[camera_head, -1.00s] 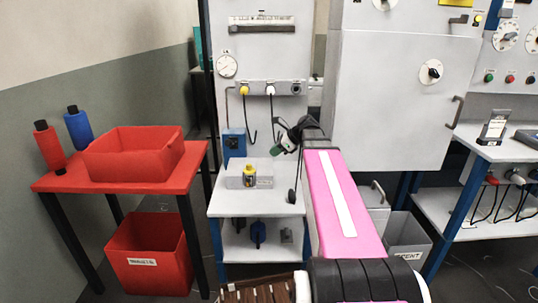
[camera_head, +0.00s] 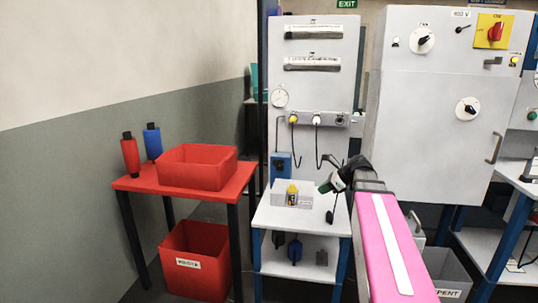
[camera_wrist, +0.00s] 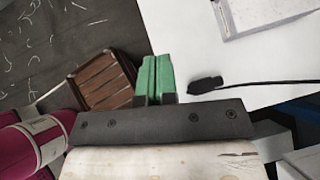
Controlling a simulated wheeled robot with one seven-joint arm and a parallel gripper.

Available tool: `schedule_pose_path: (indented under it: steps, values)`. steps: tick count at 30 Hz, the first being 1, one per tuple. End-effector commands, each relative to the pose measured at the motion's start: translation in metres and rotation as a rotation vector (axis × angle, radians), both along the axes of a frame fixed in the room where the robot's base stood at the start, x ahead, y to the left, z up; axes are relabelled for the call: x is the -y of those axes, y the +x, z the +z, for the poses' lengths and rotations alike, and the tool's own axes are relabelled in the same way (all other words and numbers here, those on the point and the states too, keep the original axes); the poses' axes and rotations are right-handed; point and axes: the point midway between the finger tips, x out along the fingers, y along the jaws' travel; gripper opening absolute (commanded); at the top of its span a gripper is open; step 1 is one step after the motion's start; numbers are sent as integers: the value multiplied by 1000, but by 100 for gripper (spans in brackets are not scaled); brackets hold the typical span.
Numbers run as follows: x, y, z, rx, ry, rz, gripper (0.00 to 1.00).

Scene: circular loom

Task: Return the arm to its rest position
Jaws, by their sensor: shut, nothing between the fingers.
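My gripper (camera_head: 326,187) is at the end of my arm, above the right part of the white table in the head view. Its green fingers are shut together with nothing between them, as the wrist view (camera_wrist: 155,75) also shows. My pink arm link runs from it to the lower right of the head view.
The white table (camera_head: 285,220) has a grey panel with gauge and cables behind it. A red table (camera_head: 142,184) with a red bin (camera_head: 197,168) stands left. A large grey cabinet (camera_head: 430,110) stands right. A black cable plug (camera_wrist: 206,84) lies near the fingers in the wrist view.

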Motion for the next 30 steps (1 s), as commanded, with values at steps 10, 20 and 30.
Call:
schedule_pose_path:
  steps: [10, 20, 30]
  values:
    - [-7, -11, -26, 59, -93, 99, 0]
    - [-19, -34, -75, 171, -274, 325, 0]
    - [-33, -93, -166, 370, -599, 923, 0]
